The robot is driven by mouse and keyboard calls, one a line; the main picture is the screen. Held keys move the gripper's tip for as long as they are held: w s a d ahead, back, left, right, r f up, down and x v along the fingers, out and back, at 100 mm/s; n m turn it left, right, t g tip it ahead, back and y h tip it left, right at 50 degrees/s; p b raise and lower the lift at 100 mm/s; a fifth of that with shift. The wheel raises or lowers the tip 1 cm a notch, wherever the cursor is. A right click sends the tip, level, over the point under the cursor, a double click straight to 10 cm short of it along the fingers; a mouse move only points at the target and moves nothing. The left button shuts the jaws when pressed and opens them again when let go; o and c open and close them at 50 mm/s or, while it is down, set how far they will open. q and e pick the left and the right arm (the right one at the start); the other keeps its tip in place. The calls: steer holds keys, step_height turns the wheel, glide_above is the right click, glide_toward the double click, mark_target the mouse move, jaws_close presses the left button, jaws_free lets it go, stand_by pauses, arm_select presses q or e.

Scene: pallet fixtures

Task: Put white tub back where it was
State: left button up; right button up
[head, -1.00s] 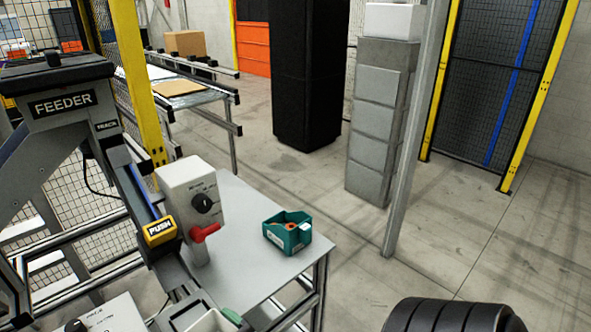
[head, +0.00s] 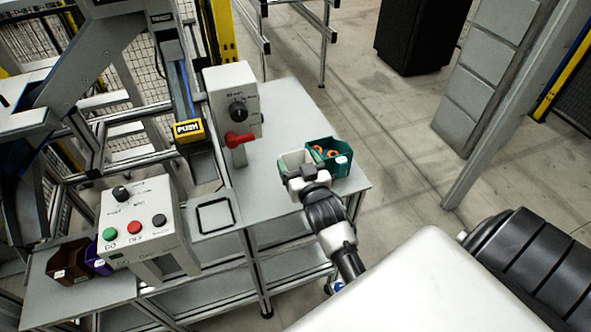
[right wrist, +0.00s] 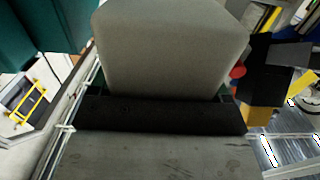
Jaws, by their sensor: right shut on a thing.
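The white tub (head: 290,158) is at the front right of the grey table in the head view, immediately left of the teal bin (head: 342,158). My right gripper (head: 304,176) is shut on its near side and hides part of it. I cannot tell whether the tub touches the table or the bin. A black square outline (head: 215,230) marks an empty spot on the surface to the left, below the yellow PUSH block. In the right wrist view a pale shape fills the upper centre, close to the camera. My left gripper is not in view.
A grey box with a red handle (head: 240,140) stands on the table between the feeder chute and the tub. A control box with coloured buttons (head: 135,228) is at the left. Dark and purple bins (head: 72,262) sit at the lower left. The table's middle is clear.

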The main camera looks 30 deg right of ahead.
mark_target(294, 168)
steer(key=shift+w+d+f, duration=0.3)
steer(key=shift+w+f, duration=0.15)
steer(key=shift+w, duration=0.3)
steer(key=shift+f, duration=0.3)
step_height(294, 168, down, 3)
steer(key=shift+f+p, duration=0.1)
steer(key=shift+p, duration=0.3)
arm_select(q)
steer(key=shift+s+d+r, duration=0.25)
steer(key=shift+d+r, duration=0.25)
arm_select(e)
steer(key=shift+f, duration=0.15)
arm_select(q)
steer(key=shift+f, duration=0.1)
